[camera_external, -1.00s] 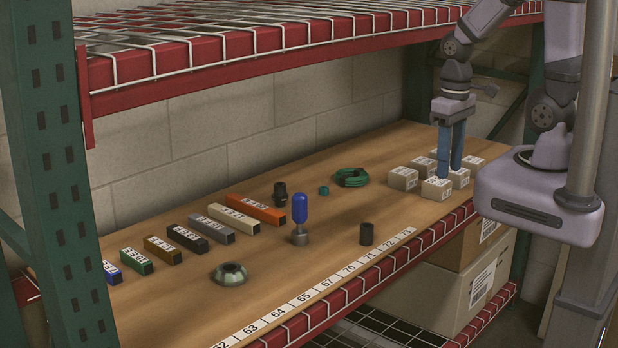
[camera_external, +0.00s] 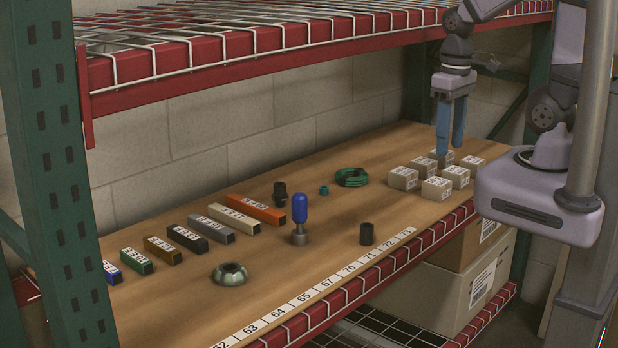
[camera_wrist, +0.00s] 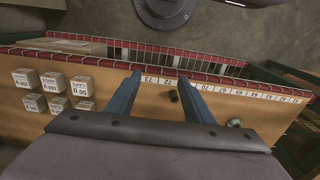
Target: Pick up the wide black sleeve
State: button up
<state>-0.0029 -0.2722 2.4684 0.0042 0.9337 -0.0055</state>
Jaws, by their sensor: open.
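A short, wide black sleeve (camera_external: 367,233) stands upright on the wooden shelf near the front numbered strip. In the wrist view the black sleeve (camera_wrist: 173,96) shows between my fingers, far beyond them. A taller, stepped black part (camera_external: 280,194) stands farther back, by the orange block. My gripper (camera_external: 449,150) has blue fingers spread apart with nothing between them. It is above the white boxes, to the right of the sleeve and well apart from it. The gripper fingers (camera_wrist: 161,76) also show in the wrist view.
Several white boxes (camera_external: 437,189) stand at the right. A blue bulb-like part (camera_external: 300,209) stands upright left of the sleeve. A green coil (camera_external: 351,177), a small teal ring (camera_external: 324,190) and a domed part (camera_external: 231,274) also lie on the shelf. A red-edged wire shelf (camera_external: 282,36) is overhead.

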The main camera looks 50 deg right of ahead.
jog(key=w+a+f+t+y+b, duration=0.1)
jog(key=w+a+t+y+b, duration=0.45)
jog(key=w+a, duration=1.2)
jog(key=m+t+h+b, duration=0.8)
jog(key=h+b, duration=0.4)
jog(key=h, duration=0.5)
send_over(368, 230)
jog(key=v, duration=0.6)
jog(key=f, duration=0.1)
notch_tip(368, 230, down, 22)
jog(key=shift+w+d+r, duration=0.1)
jog(key=shift+w+d, duration=0.05)
jog(key=shift+p+x, duration=0.8)
jog(key=shift+x, duration=2.8)
